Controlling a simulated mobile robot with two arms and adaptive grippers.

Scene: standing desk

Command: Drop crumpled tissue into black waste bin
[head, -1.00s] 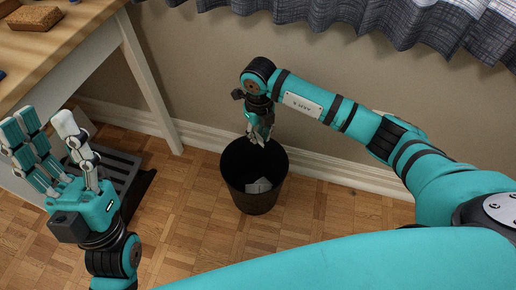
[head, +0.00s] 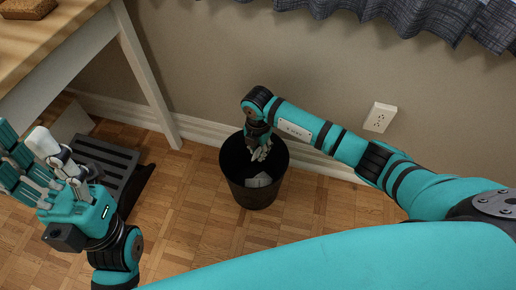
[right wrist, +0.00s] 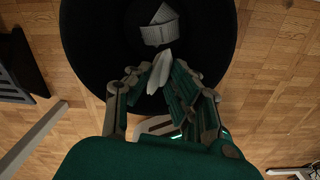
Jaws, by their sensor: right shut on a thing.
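The black waste bin (head: 255,193) stands on the floor against the wall. My right gripper (head: 261,153) reaches down into its mouth, apart from the pale paper at the bottom. In the right wrist view my right gripper (right wrist: 160,88) is shut on a pale piece that I take for the crumpled tissue (right wrist: 160,70); the fingers hide much of it. My left gripper (head: 30,155) is open and empty at the left, with its fingers up.
Folded pale paper (head: 259,180) lies inside the bin. A wooden desk (head: 60,40) with a brown block (head: 27,8) is at upper left. A dark slatted rack (head: 105,165) is on the floor beneath. The skirting board runs close behind the bin; floor in front is clear.

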